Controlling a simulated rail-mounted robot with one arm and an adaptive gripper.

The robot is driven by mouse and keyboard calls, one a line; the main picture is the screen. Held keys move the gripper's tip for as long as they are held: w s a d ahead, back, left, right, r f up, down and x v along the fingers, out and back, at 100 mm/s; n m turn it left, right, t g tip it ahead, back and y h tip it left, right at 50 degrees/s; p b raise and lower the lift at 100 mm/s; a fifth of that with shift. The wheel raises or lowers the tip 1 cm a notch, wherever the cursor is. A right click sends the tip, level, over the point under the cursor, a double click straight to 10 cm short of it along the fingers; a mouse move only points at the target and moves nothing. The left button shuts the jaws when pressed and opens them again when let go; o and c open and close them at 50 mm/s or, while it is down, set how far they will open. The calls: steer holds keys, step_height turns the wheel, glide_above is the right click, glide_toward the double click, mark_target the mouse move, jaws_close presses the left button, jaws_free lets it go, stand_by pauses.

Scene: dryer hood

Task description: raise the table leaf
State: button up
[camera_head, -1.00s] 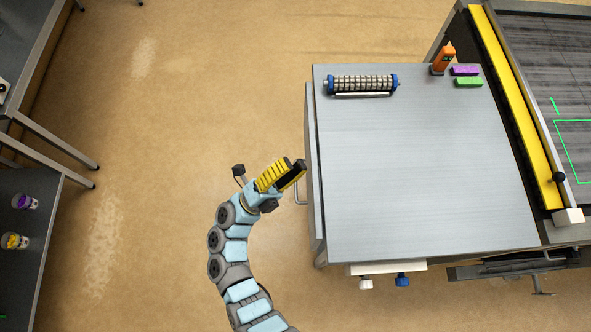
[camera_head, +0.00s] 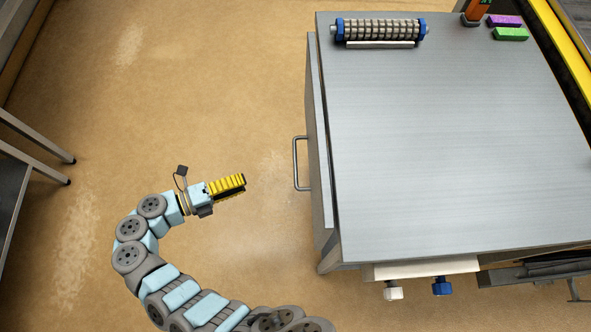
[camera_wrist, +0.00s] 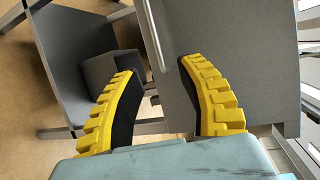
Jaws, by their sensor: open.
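The table leaf (camera_head: 318,140) hangs down along the left side of the grey metal table (camera_head: 440,130), seen nearly edge-on in the head view. A U-shaped metal handle (camera_head: 296,163) stands out from its outer face. My gripper (camera_head: 243,185), with yellow ribbed fingers, is left of the handle, with a clear gap between them. In the wrist view my gripper (camera_wrist: 157,70) is open, with nothing visible between the black pads. A grey panel, seemingly the leaf (camera_wrist: 240,60), fills the view beyond the right finger.
On the tabletop are a roller with blue ends (camera_head: 378,30), a purple block (camera_head: 504,20), a green block (camera_head: 510,34) and an orange item (camera_head: 477,10). White (camera_head: 393,292) and blue (camera_head: 441,287) knobs sit under the front edge.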

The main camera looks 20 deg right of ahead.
mark_target(296, 165)
steer(key=d+f, duration=0.1)
steer(key=d, duration=0.4)
steer(key=d+f, duration=0.1)
steer(key=d, duration=0.5)
steer(key=d+f, duration=0.2)
steer(key=d, duration=0.3)
steer(key=shift+w+d, duration=0.15)
steer(key=shift+d, duration=0.15)
jaws_close()
